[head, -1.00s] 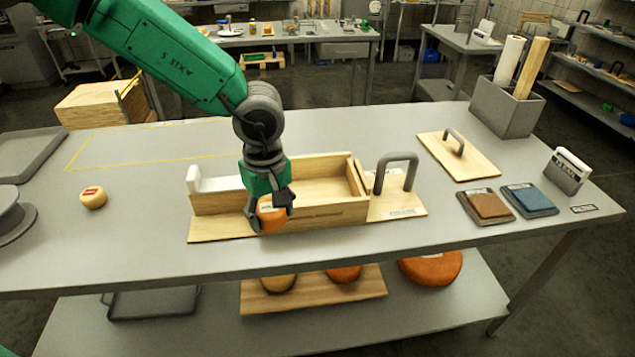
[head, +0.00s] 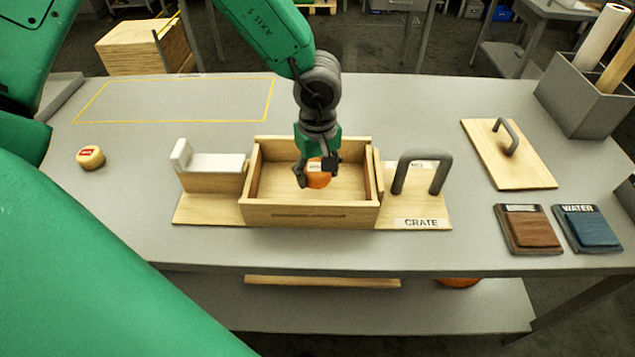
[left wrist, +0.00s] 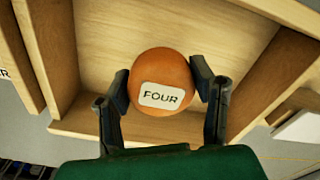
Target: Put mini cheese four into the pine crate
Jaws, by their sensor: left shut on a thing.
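Mini cheese four is a small orange wheel (head: 318,180) with a white label; the label reads FOUR on the cheese in the left wrist view (left wrist: 160,82). My left gripper (head: 316,178) is shut on it, one finger on each side, also in the left wrist view (left wrist: 160,85). The pine crate (head: 310,213) is an open light-wood box on a board marked CRATE. The gripper and cheese show over the crate's inside; whether the cheese touches the floor I cannot tell. My right gripper is not in view.
A grey handle (head: 421,172) stands right of the crate, and a white block (head: 218,162) left of it. A pale mini cheese (head: 91,157) lies far left. A wooden lid with handle (head: 507,155) and two pads lie right. The yellow-outlined area (head: 175,100) is empty.

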